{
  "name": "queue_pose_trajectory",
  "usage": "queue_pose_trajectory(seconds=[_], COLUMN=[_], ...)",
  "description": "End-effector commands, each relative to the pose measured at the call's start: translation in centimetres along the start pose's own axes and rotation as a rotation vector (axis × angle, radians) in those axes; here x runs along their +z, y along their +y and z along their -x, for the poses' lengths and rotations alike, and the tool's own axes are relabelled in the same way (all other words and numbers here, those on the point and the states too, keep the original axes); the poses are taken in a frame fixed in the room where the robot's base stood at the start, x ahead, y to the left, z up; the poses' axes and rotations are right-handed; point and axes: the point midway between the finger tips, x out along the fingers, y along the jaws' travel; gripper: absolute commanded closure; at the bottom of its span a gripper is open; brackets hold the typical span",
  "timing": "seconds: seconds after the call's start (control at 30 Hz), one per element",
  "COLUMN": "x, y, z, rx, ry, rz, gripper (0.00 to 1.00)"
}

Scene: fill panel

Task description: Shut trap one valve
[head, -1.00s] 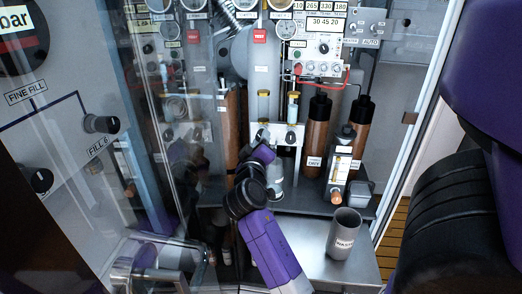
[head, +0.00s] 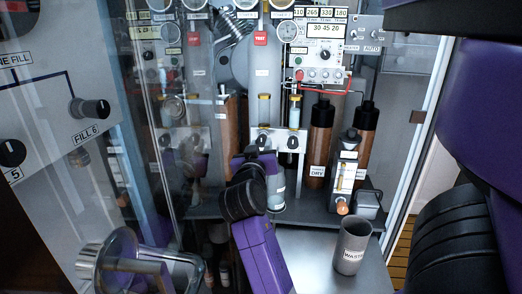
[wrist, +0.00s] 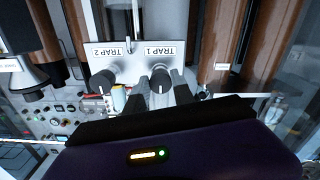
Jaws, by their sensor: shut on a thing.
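The trap one valve is a dark round knob with a white line (wrist: 160,80) under the TRAP 1 label (wrist: 157,50), which reads upside down in the wrist view. My gripper (wrist: 161,88) has one finger on each side of this knob and is shut on it. The white line runs roughly up and down in that view. In the head view the trap one knob (head: 262,140) is the left one of the pair on the light plate, just above my purple wrist. My fingertips are hard to make out there.
The TRAP 2 knob (wrist: 103,82) is close beside my fingers. Brown-bodied bottles (head: 319,150) and a small flow gauge (head: 346,165) stand to the right. A grey waste cup (head: 353,246) stands on the lower shelf. A clear glass-like panel is at the left.

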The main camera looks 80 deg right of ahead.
Motion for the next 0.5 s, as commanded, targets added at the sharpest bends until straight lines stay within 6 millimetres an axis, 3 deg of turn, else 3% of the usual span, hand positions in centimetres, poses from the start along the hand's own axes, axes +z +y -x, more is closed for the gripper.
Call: queue_pose_trajectory(seconds=[0.47,0.5], x=[0.04,0.04], y=[-0.03,-0.03], z=[0.0,0.0], rx=[-0.001,-0.001], ry=[-0.002,-0.002], rz=[-0.013,-0.013], gripper=[1.0,0.62])
